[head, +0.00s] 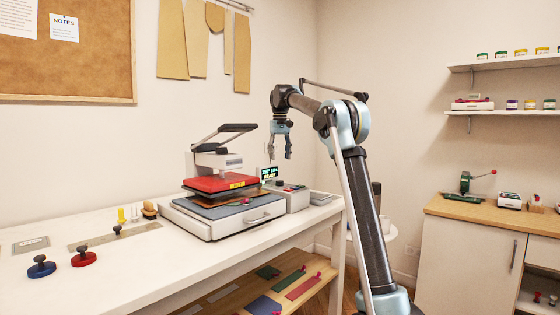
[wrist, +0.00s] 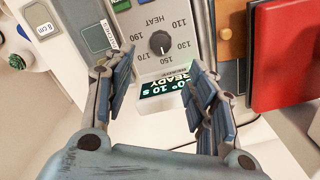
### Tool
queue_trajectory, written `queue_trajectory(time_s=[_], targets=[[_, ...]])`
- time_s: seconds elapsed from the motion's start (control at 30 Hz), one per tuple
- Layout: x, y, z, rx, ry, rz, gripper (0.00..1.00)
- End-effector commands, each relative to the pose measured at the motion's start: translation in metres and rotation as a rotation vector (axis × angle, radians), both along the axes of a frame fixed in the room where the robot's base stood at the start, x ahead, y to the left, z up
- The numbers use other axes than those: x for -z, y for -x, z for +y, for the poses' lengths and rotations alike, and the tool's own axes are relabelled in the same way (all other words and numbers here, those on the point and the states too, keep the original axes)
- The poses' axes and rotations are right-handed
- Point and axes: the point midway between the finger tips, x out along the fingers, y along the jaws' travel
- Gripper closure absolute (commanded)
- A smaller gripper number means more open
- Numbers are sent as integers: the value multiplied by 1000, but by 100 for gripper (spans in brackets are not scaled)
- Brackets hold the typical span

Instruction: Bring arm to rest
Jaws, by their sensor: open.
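My gripper (head: 281,150) hangs from my raised arm, fingers pointing down, above the right part of the white table. It is open and empty. In the wrist view my gripper (wrist: 160,90) shows two spread fingers with a control box (wrist: 150,20) below them. The box has a black heat dial (wrist: 160,43) and a small green-lit display reading READY (wrist: 165,88). In the head view the control box (head: 290,197) stands at the right of the heat press (head: 213,185). The press has a red upper plate and its handle is raised.
The white table (head: 150,260) holds a blue knob weight (head: 41,267), a red one (head: 83,257) and a metal ruler (head: 140,232) at the left. A shelf below holds coloured pieces. A wooden-topped cabinet (head: 500,214) stands at the right. Air above the table's left part is free.

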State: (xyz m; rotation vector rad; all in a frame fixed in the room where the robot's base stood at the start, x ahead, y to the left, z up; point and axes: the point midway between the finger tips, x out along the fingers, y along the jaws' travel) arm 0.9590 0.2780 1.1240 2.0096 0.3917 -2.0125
Motion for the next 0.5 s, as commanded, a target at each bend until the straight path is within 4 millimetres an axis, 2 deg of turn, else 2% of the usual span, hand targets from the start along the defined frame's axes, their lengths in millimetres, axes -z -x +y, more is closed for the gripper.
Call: queue_trajectory(time_s=[0.27, 0.37, 0.5], targets=[[-1, 2, -2, 2, 0, -1, 49], [-2, 10, -12, 10, -1, -4, 49], [-4, 32, -36, 29, -5, -14, 49]])
